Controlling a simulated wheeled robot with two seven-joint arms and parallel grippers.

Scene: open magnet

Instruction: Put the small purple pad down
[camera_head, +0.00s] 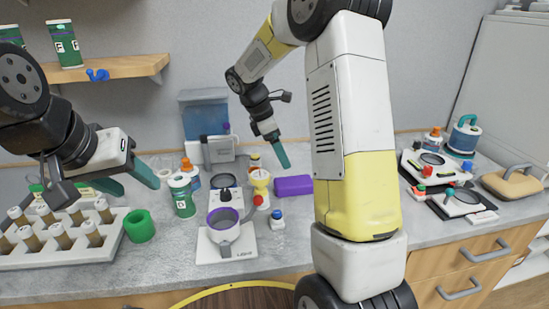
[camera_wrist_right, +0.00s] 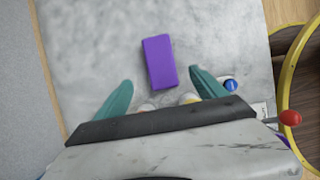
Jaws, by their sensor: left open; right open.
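The small purple pad (camera_head: 293,186) lies flat on the grey countertop, behind and right of the white stand with the purple ring. It also shows whole in the right wrist view (camera_wrist_right: 159,61). My right gripper (camera_head: 281,155) hangs above the counter, up and left of the pad in the head view. In the right wrist view its teal fingers (camera_wrist_right: 163,92) are spread wide and empty, with the pad beyond them and apart from them. My left gripper (camera_head: 127,180) is open and empty above the vial tray and the green ring.
The white stand (camera_head: 226,240) and small bottles stand left of the pad. A vial tray (camera_head: 60,262) and a green ring (camera_head: 139,226) are at the left. Devices (camera_head: 450,180) stand at the right. My right arm crosses the middle and hides some counter.

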